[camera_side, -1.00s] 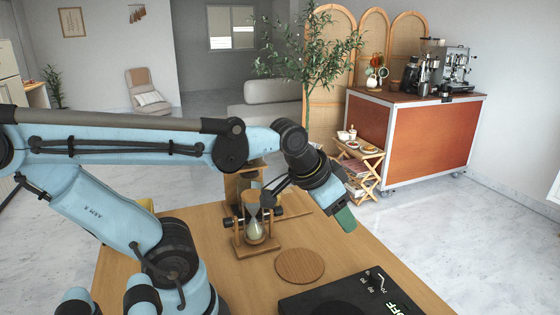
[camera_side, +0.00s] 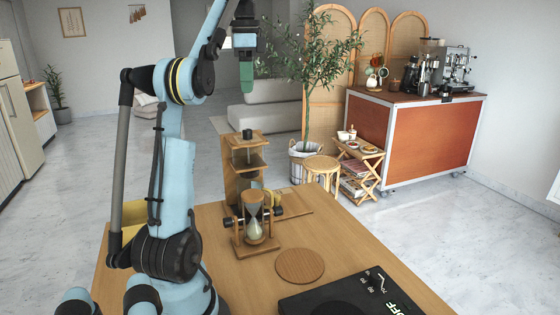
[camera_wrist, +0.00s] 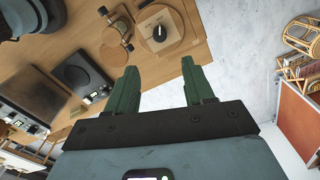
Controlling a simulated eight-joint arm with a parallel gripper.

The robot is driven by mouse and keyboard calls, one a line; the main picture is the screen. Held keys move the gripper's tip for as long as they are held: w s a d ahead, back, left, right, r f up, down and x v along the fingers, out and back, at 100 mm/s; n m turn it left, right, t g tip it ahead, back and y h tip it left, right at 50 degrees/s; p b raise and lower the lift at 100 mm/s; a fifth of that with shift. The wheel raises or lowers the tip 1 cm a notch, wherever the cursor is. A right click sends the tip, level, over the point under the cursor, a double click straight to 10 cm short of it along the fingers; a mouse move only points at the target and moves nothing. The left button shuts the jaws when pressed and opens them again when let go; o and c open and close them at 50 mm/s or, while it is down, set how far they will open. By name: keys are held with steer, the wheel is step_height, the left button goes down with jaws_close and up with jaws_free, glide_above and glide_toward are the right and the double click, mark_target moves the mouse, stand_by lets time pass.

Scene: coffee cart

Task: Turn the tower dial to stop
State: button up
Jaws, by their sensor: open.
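The wooden tower (camera_side: 243,172) stands at the back of the table, with a dark dial (camera_side: 247,134) on its top. In the wrist view the tower top (camera_wrist: 175,17) is seen from above, and the dial (camera_wrist: 159,32) is a black knob with a white mark. I cannot read any stop label. My gripper (camera_side: 246,88) points down, high above the tower and apart from it. In the wrist view its two green fingers (camera_wrist: 159,68) are spread with nothing between them.
An hourglass in a wooden frame (camera_side: 254,222) stands in front of the tower. A round wooden disc (camera_side: 300,266) lies flat nearer the front. A black device (camera_side: 350,297) with a lit "OFF" marking sits at the front right. The table's right side (camera_side: 345,238) is bare.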

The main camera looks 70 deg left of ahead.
mark_target(247, 130)
steer(key=shift+s+a+f, duration=0.1)
steer(key=shift+f, duration=2.9)
steer(key=shift+s+a+f, duration=0.1)
steer(key=shift+f, duration=2.9)
jaws_close()
